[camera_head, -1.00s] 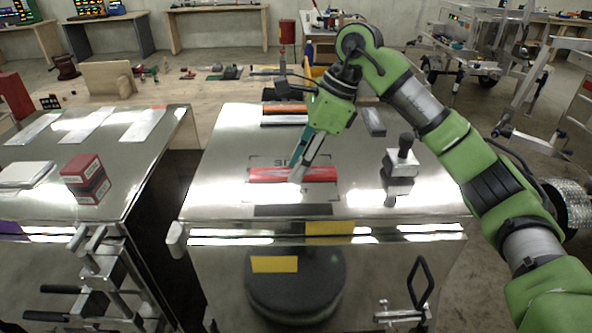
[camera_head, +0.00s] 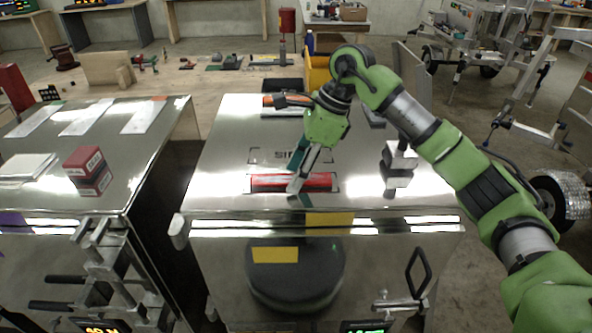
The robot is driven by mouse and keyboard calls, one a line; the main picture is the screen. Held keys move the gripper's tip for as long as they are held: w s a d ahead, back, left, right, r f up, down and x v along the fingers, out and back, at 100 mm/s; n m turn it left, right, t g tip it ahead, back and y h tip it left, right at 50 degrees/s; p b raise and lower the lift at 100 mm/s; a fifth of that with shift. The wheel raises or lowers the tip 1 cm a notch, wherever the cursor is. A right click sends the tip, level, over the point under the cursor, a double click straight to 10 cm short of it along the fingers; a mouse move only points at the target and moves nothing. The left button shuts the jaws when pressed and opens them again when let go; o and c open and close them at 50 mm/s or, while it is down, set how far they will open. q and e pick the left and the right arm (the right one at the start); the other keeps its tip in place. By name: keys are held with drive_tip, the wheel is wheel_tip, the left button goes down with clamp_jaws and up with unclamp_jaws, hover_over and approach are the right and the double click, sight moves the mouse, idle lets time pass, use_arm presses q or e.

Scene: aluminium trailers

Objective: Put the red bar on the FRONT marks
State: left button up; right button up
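The red bar (camera_head: 265,182) lies flat across the polished metal box top (camera_head: 222,150), near its front edge. Dark corner marks show close around the bar's ends, and partly covered lettering sits just behind it. My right gripper (camera_head: 297,185) reaches down from the right, tilted, with its fingertips at the middle of the bar. The fingers overlap in this view, so I cannot tell whether they are closed on it. They hide a small part of the bar. My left gripper is not in view.
A block with a dark knob (camera_head: 398,160) stands right of the bar. An orange strip (camera_head: 270,100) lies at the back, partly behind my gripper. Left, across a gap, another metal box top (camera_head: 130,150) holds red boxes (camera_head: 88,170) and white sheets. Trailers stand back right.

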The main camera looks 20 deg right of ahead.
drive_tip(key=shift+r, duration=0.2)
drive_tip(key=shift+d+r, duration=0.2)
drive_tip(key=shift+r, duration=0.05)
drive_tip(key=b+v, duration=0.2)
drive_tip(key=v, duration=0.9)
drive_tip(key=shift+s+r, duration=0.1)
